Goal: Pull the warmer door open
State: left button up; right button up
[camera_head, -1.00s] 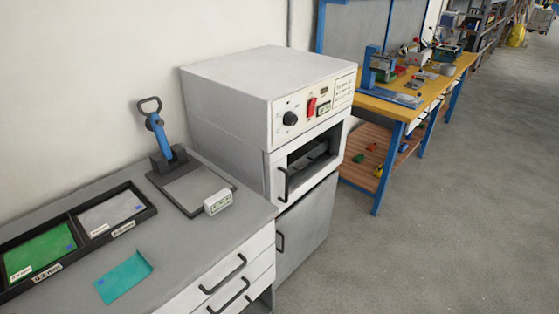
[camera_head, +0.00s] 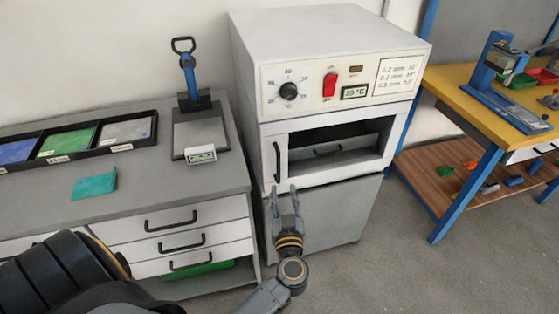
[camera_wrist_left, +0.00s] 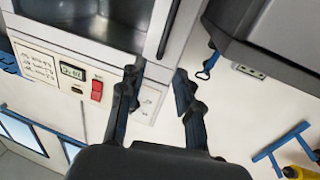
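The warmer (camera_head: 340,52) is a white box with a control panel above its door. The warmer door (camera_head: 392,140) has a dark window and looks shut. Its black upright handle (camera_head: 277,162) is at the door's left edge. In the left wrist view the handle (camera_wrist_left: 168,27) is a dark bar beyond the fingertips. My left gripper (camera_head: 284,190) is open and empty, fingers pointing up, just below the handle in the head view. The left wrist view shows the two fingers apart (camera_wrist_left: 157,78), with no handle between them. My right gripper is not in view.
A grey bench (camera_head: 215,170) with drawers stands left of the warmer, holding a blue-levered press (camera_head: 190,78), a small display, a teal sheet (camera_head: 94,186) and a sheet tray (camera_head: 125,147). A yellow workbench (camera_head: 455,88) is at right. Grey floor (camera_head: 390,270) is free before the warmer.

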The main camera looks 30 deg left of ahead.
aim_at(279, 161)
pick_arm(q)
jog(key=b+x, duration=0.1)
jog(key=x, duration=1.3)
jog(key=shift+s+a, duration=0.2)
jog(key=shift+s, duration=0.05)
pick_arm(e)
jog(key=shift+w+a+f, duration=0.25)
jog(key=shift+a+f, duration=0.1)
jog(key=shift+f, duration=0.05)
pick_arm(q)
jog(key=shift+r, duration=0.1)
grip_shut()
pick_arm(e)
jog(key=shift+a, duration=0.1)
